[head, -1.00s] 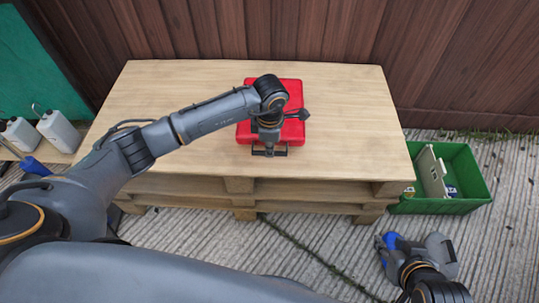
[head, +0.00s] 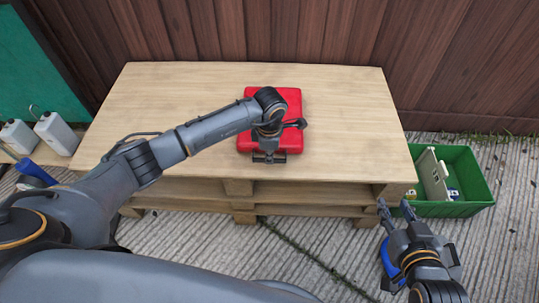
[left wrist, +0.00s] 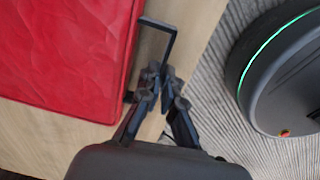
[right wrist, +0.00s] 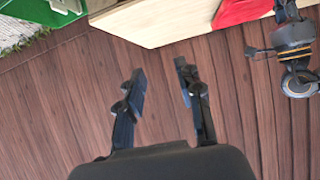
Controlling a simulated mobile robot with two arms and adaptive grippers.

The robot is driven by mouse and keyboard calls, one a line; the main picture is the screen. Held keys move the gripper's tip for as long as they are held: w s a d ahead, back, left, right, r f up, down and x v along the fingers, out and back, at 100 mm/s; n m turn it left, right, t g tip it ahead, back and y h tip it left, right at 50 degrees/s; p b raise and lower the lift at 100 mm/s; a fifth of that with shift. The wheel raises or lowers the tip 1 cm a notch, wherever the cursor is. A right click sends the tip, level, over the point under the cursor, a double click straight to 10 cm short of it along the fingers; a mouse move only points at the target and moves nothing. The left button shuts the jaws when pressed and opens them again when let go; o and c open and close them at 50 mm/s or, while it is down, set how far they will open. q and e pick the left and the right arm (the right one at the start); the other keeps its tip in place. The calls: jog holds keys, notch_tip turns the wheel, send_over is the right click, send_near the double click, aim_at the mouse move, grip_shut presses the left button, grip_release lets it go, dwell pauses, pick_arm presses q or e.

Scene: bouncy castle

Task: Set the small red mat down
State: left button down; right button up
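The small red mat (head: 283,103) is a thick, case-like red square with a black handle (left wrist: 172,35) on one side. It is over the front middle of the wooden pallet table, partly hidden by my left arm. It looks flat; I cannot tell whether it touches the wood. My left gripper (head: 269,158) is at the handle. In the left wrist view its fingertips (left wrist: 160,74) are close together on the handle bar, with the red surface (left wrist: 65,60) beside them. My right gripper (head: 396,212) is open and empty, right of the table. Its fingers (right wrist: 160,80) stand apart in the right wrist view.
The table top (head: 340,110) is bare around the mat. A green crate (head: 455,208) with a pale board and small items stands on the ground at right. White jugs (head: 57,132) stand at left. A brown plank wall (head: 340,35) runs behind the table.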

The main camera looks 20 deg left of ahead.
pick_arm(q)
jog(key=c, duration=1.5)
grip_release()
jog(key=shift+r, duration=0.1)
